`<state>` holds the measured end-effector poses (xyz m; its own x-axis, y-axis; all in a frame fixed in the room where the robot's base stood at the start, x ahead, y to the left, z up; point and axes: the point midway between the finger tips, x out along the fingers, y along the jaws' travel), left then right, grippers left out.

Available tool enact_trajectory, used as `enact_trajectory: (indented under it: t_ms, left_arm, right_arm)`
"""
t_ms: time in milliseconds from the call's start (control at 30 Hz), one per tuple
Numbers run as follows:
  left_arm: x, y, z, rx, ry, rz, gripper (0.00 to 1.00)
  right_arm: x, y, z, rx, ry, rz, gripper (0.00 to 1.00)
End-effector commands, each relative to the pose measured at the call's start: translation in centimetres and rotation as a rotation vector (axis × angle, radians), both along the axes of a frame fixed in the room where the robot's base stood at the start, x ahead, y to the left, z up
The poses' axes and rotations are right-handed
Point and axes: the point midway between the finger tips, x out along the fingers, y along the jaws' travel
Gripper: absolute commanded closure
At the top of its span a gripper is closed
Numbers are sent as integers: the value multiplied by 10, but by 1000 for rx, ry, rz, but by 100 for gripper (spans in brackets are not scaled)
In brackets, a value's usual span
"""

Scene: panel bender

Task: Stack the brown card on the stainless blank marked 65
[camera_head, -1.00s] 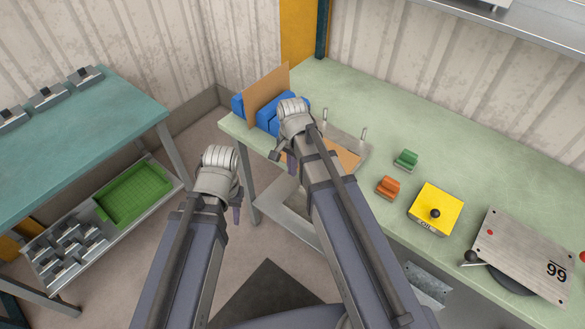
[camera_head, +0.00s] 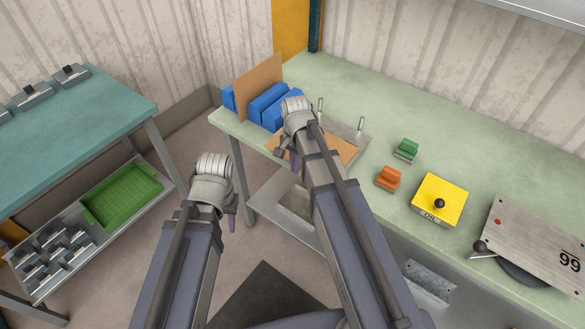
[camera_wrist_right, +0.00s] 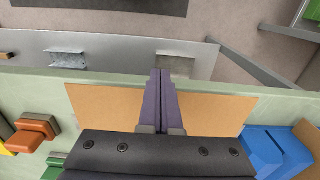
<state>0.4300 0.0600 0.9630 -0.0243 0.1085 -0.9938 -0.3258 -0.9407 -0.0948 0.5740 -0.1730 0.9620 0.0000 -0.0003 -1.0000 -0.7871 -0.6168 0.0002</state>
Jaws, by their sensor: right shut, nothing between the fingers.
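A flat brown card (camera_head: 341,149) lies near the table's front left edge, partly hidden by my right arm; it also shows in the right wrist view (camera_wrist_right: 215,108). Another brown card (camera_head: 258,82) stands upright at the blue rack (camera_head: 267,103). A metal plate (camera_head: 527,235) at the right bears digits that look like 99 from here. I see no readable 65. My right gripper (camera_head: 292,159) is shut and empty over the flat card; its fingers (camera_wrist_right: 158,100) meet in the right wrist view. My left gripper (camera_head: 233,222) hangs left of the table, its fingers edge-on.
Two upright pins stand behind the flat card, by a grey surface (camera_head: 350,129). Green (camera_head: 406,150) and orange (camera_head: 389,178) blocks and a yellow box (camera_head: 439,200) with a black knob sit right of it. A teal bench (camera_head: 70,135) with a lower shelf stands left.

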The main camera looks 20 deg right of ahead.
Motion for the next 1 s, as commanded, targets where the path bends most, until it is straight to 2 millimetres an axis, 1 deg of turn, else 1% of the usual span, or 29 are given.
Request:
enact_trajectory:
  t_ms: [167, 433, 833, 1000]
  left_arm:
    - [0, 0, 0, 0, 0, 0, 62]
    - [0, 0, 0, 0, 0, 0, 62]
    - [0, 0, 0, 0, 0, 0, 62]
    - [0, 0, 0, 0, 0, 0, 62]
  right_arm:
    - [2, -2, 0, 0, 0, -1, 100]
    - [24, -28, 0, 0, 0, -2, 100]
    - [21, -28, 0, 0, 0, 0, 100]
    - [14, -27, 0, 0, 0, 0, 100]
